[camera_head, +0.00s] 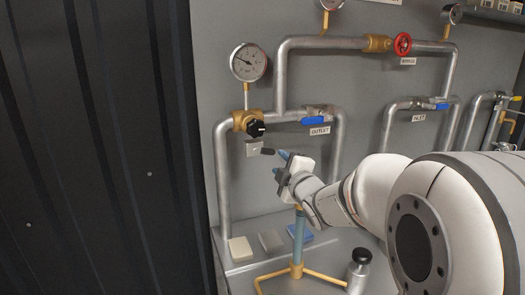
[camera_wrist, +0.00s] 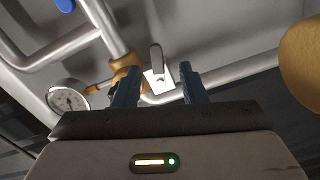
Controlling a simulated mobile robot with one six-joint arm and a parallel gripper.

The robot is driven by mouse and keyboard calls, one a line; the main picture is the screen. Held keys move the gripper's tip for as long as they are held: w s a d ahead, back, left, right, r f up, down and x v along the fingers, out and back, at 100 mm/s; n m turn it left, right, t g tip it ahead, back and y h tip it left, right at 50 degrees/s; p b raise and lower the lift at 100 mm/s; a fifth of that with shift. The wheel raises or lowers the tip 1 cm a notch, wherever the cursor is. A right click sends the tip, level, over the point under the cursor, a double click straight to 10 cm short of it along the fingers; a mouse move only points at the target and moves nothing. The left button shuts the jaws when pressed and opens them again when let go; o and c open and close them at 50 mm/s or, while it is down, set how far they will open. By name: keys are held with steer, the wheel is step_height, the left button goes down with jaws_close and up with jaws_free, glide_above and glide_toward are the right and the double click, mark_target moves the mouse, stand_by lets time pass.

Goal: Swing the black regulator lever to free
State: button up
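A short dark lever (camera_head: 267,151) sticks out from a small white plate (camera_head: 253,147) below the brass regulator (camera_head: 240,122), which carries a black knob (camera_head: 256,128). My gripper (camera_head: 279,163) is just right of and below the lever's end, its fingers pointing toward it. In the wrist view my gripper (camera_wrist: 158,70) is open. The lever (camera_wrist: 156,57) appears between the fingertips, with the white plate (camera_wrist: 159,82) behind it. I see no clear contact. The brass regulator (camera_wrist: 127,62) is partly hidden behind the left finger.
A pressure gauge (camera_head: 248,62) stands above the regulator. The outlet pipe with a blue handle (camera_head: 312,121) runs to the right, near my gripper. A red handwheel (camera_head: 402,44) is higher up. Below are several blocks (camera_head: 241,249), a blue-and-yellow stand (camera_head: 298,240) and a metal canister (camera_head: 358,272).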

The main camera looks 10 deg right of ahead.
mark_target(271, 153)
steer(key=w, duration=0.2)
steer(key=w+a+p, duration=0.1)
steer(key=w, duration=0.5)
steer(key=shift+a+r, duration=0.2)
steer(key=shift+a, duration=0.2)
jaws_close()
